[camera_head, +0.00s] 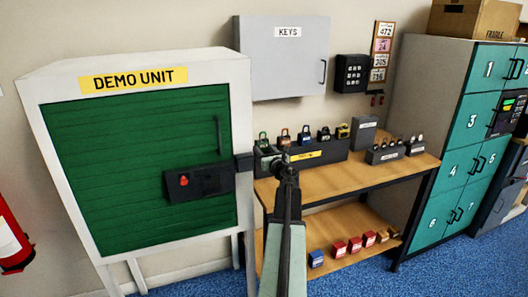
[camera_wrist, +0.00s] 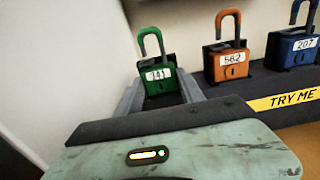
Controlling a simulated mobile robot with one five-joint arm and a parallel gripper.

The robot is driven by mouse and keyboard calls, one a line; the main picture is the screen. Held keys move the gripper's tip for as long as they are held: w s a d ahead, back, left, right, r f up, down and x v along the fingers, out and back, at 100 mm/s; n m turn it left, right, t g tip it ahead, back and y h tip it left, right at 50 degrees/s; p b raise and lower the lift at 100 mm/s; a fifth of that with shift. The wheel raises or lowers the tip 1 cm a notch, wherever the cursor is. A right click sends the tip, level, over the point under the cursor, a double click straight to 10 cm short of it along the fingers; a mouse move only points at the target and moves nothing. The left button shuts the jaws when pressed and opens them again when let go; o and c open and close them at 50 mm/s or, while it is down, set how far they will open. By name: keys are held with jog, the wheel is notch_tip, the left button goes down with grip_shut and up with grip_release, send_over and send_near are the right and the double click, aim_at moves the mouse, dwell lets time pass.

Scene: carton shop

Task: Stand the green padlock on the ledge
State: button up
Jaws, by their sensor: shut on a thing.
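The green padlock (camera_wrist: 160,77) has a raised shackle and a white label reading 341. In the wrist view it is upright between my gripper's (camera_wrist: 163,92) two grey fingers, which are shut on it. In the head view the green padlock (camera_head: 263,139) shows just above my gripper (camera_head: 267,152), at the left end of the black stand with a yellow label (camera_head: 321,152). That stand also shows in the wrist view (camera_wrist: 262,88), its label reading TRY ME. I cannot tell whether the padlock touches the stand, nor which surface is the ledge.
An orange padlock (camera_wrist: 230,62) and a blue padlock (camera_wrist: 293,46) stand to the right of the green one. The DEMO UNIT cabinet (camera_head: 140,160) is close on the left. The wooden bench (camera_head: 345,178) has bare room in front of the stand.

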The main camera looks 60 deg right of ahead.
jog(key=shift+r+p, duration=0.3)
jog(key=shift+s, duration=0.2)
dwell(0.6)
jog(key=v, duration=0.7)
jog(key=shift+a, duration=0.2)
dwell(0.5)
dwell(0.7)
jog(key=shift+s, duration=0.1)
